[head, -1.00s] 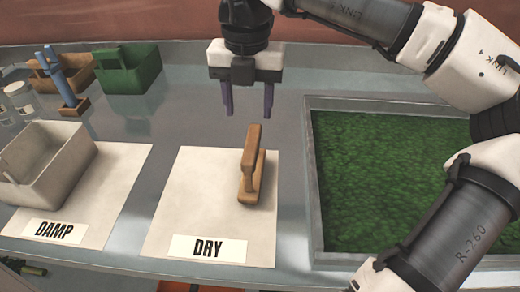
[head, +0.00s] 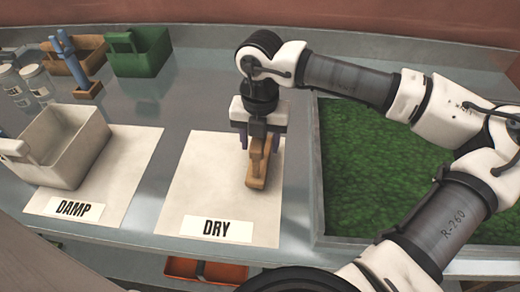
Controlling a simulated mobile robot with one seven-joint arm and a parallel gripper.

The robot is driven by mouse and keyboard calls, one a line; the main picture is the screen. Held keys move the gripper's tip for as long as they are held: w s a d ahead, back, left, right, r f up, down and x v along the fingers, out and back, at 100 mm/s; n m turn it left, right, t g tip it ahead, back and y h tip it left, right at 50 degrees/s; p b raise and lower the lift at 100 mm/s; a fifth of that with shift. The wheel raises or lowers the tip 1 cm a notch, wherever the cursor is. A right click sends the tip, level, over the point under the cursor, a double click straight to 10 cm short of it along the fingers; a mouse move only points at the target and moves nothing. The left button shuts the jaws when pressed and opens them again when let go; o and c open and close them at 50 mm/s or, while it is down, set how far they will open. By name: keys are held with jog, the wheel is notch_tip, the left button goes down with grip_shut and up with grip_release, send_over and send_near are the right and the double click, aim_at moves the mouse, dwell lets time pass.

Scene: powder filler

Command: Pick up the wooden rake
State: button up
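The wooden rake (head: 257,174) is a brown piece with a raised handle, resting on the white DRY sheet (head: 205,185) near its right side. My gripper (head: 260,149) points down at the rake's far end, with one dark finger to the left and one to the right of the handle. The fingers look spread, with gaps between them and the wood. The gripper hides the top of the far end of the rake. Whether any finger touches it cannot be seen.
A tray of green material (head: 375,175) with a raised rim stands right of the sheet. A pale bin (head: 65,150) sits on the DAMP sheet (head: 125,185) at left. Brown (head: 75,58) and green caddies (head: 138,53), a blue-handled tool (head: 70,55) and jars stand behind.

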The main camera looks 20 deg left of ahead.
jog(key=shift+f, duration=0.3)
grip_shut()
jog(key=shift+r, duration=0.1)
